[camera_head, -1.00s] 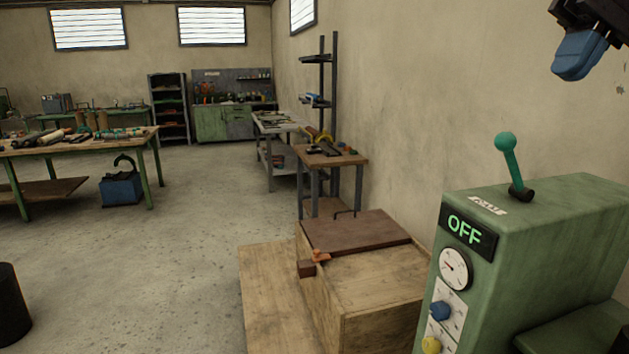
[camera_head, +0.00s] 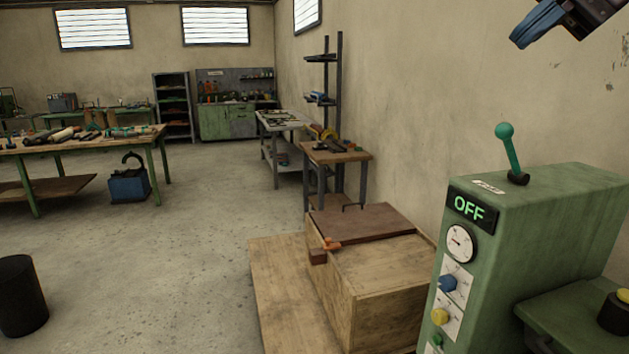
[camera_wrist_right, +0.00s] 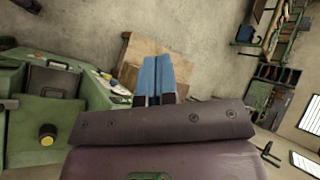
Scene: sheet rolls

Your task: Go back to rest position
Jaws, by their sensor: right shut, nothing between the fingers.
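My right gripper (camera_head: 538,24) shows at the top right of the head view, raised above the green machine and clear of it. In the right wrist view its blue fingers (camera_wrist_right: 159,78) are pressed together with nothing between them. The green machine (camera_head: 540,225) stands at the right with a lit OFF sign (camera_head: 469,207), a dial and knobs on its front. Its teal-knobbed lever (camera_head: 510,150) sticks up from the top, tilted slightly left. The left gripper is not in view.
A wooden box (camera_head: 385,280) with a brown lid stands left of the machine on a wooden platform. A black bin (camera_head: 20,297) is at the lower left. A workbench (camera_head: 80,147) with tools stands farther back. The floor between is clear.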

